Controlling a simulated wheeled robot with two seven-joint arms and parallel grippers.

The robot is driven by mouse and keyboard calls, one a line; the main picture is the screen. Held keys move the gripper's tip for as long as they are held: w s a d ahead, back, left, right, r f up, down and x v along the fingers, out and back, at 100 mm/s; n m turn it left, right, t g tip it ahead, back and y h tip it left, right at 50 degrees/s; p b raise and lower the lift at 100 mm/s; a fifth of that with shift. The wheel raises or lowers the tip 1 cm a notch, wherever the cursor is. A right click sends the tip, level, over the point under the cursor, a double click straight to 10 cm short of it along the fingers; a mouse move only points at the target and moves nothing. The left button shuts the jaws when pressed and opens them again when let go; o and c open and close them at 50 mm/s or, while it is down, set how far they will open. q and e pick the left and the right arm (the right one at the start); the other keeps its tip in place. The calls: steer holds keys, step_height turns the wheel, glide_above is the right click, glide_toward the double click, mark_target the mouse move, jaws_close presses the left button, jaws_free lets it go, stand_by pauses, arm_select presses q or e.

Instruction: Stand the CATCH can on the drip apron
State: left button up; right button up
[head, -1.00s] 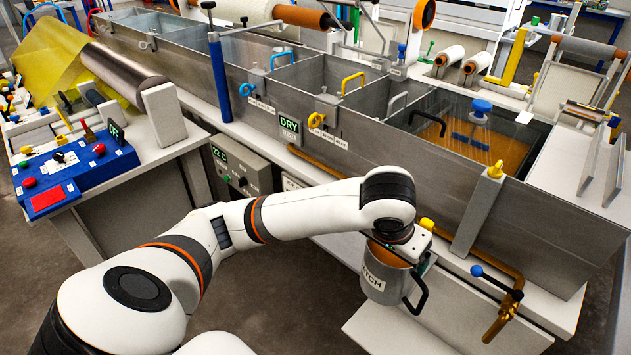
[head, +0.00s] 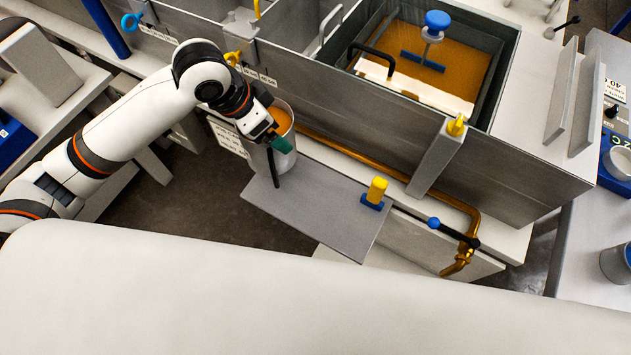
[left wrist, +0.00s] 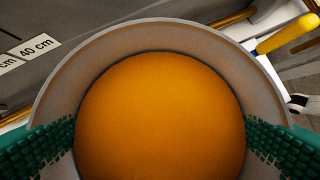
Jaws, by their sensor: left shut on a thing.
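In the left wrist view the can's round rim (left wrist: 160,27) fills the picture, with green finger pads on both sides. The can is upright, at the left end of the drip apron (head: 320,212), a flat grey plate in front of the bath. I cannot tell whether its base touches the plate. Its label is not visible now. My right gripper is not in view.
The steel bath wall (head: 340,105) rises behind. The apron's middle is clear.

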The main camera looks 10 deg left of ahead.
arm_select(q)
steer(key=r+m+p, duration=0.1)
steer(key=m, duration=0.1)
steer(key=s+d+r+m+g+p, duration=0.1)
steer(key=m+p, duration=0.1)
steer(key=s+d+r+m+g+h+p, duration=0.1)
steer(key=r+m+p, duration=0.1)
steer(key=shift+s+d, duration=0.15)
steer(key=shift+d, duration=0.05)
steer(key=m+p, duration=0.2)
steer(key=m, duration=0.1)
glide_above(285, 162)
steer(key=shift+g, duration=0.4)
steer(key=f, duration=0.5)
steer(key=shift+a, duration=0.2)
steer(key=shift+f+p, duration=0.3)
steer(key=shift+f, duration=1.95)
steer(key=shift+w+f, duration=0.2)
steer(key=o, duration=1.6)
steer(key=shift+s+f, duration=0.1)
steer(key=shift+f, duration=0.05)
steer(key=b+v, duration=0.1)
steer(key=v, duration=1.1)
steer(key=shift+n, duration=0.3)
